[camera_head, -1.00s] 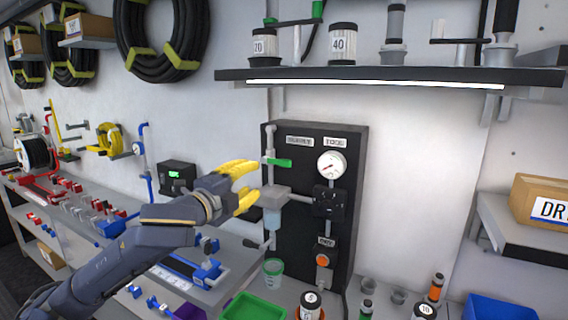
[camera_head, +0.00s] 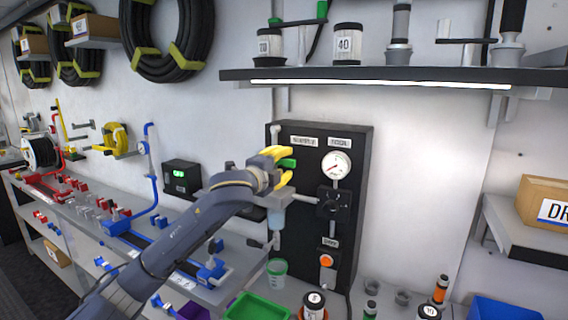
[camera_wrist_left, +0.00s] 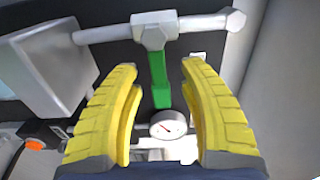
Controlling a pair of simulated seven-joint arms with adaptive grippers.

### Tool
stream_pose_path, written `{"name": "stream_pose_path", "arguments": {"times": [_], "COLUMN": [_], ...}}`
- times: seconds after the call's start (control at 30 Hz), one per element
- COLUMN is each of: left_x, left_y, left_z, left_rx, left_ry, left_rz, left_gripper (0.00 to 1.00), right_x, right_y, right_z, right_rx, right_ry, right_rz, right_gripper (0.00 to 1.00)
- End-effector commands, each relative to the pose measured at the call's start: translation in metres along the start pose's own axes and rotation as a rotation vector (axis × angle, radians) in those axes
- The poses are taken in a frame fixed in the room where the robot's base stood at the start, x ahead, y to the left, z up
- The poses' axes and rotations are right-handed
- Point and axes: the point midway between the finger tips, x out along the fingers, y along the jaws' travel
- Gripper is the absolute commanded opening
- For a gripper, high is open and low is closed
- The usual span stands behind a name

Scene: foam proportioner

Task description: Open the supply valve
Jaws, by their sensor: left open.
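The supply valve's green lever (camera_head: 288,163) sits on the black panel (camera_head: 303,215), under the left label plate. It points right in the head view and is partly hidden by my fingers. In the left wrist view the green lever (camera_wrist_left: 160,80) hangs from a grey pipe fitting (camera_wrist_left: 154,28). My left gripper (camera_head: 282,164), with yellow fingers, is at the lever. Its fingers are open, one on each side of the lever in the wrist view, with gaps showing on both sides. My right gripper is not in view.
A round white gauge (camera_head: 337,165) is right of the lever. A black knob block (camera_head: 333,203) and an orange button (camera_head: 326,261) are below it. A lit shelf (camera_head: 390,76) overhangs the panel. A green cup (camera_head: 277,273) stands below.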

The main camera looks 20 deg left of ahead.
Motion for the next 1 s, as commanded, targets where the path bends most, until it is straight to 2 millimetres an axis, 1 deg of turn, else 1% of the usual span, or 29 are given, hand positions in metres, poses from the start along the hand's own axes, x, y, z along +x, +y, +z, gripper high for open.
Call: {"name": "stream_pose_path", "arguments": {"times": [0.13, 0.47, 0.8, 0.83, 1.0], "left_x": [0.0050, 0.0056, 0.0055, 0.0055, 0.0055], "left_y": [0.0003, 0.0002, 0.0002, 0.0002, 0.0002], "left_z": [0.0001, 0.0000, 0.0002, 0.0002, 0.0003], "left_rx": [0.000, 0.000, 0.000, 0.000, 0.000], "left_ry": [0.000, 0.000, 0.000, 0.000, 0.000], "left_rz": [0.000, 0.000, 0.000, 0.000, 0.000], "left_gripper": [0.42, 0.42, 0.03, 0.00, 0.00], "right_x": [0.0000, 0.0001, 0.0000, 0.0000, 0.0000], "right_y": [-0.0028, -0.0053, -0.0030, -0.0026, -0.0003], "right_z": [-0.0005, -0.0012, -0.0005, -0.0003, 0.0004], "right_rx": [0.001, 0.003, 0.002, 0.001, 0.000], "right_ry": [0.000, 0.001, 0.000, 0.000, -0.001], "right_rz": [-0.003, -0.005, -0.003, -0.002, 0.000], "right_gripper": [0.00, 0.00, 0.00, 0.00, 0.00]}}
